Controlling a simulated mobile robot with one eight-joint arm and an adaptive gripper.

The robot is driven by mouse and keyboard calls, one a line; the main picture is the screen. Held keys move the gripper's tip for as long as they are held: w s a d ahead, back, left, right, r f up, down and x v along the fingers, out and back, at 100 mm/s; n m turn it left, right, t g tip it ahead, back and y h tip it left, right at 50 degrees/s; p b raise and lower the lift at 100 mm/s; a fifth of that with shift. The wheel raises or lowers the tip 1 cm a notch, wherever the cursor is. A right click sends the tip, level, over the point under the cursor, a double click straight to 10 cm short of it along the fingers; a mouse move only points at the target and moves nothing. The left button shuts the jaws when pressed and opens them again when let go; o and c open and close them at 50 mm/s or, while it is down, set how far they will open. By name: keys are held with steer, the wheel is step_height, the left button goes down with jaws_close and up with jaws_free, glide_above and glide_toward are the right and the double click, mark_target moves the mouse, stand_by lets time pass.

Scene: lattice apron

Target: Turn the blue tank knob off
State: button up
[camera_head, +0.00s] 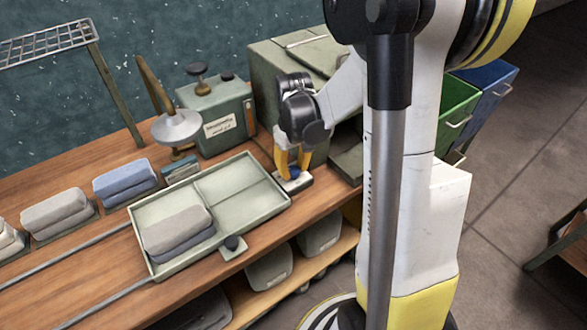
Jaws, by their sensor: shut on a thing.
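A small blue knob (293,174) sits on a low pale block with a dark base (298,184), on the wooden bench right of the tray. My gripper (292,171) points down from above with its yellow fingers shut on the blue knob. The fingers hide much of the knob, so I cannot tell how far it is turned.
A green tray (247,217) with folded cloths lies just left of the gripper. A green labelled box (222,120) and a larger green cabinet (268,75) stand behind. Green (456,110) and blue (485,100) bins are at right. Folded blue cloths (125,181) lie left.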

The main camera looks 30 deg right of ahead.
mark_target(293, 170)
stand_by(0.3)
steer(key=o, duration=1.2)
steer(key=shift+o, duration=0.2)
step_height(293, 170, up, 12)
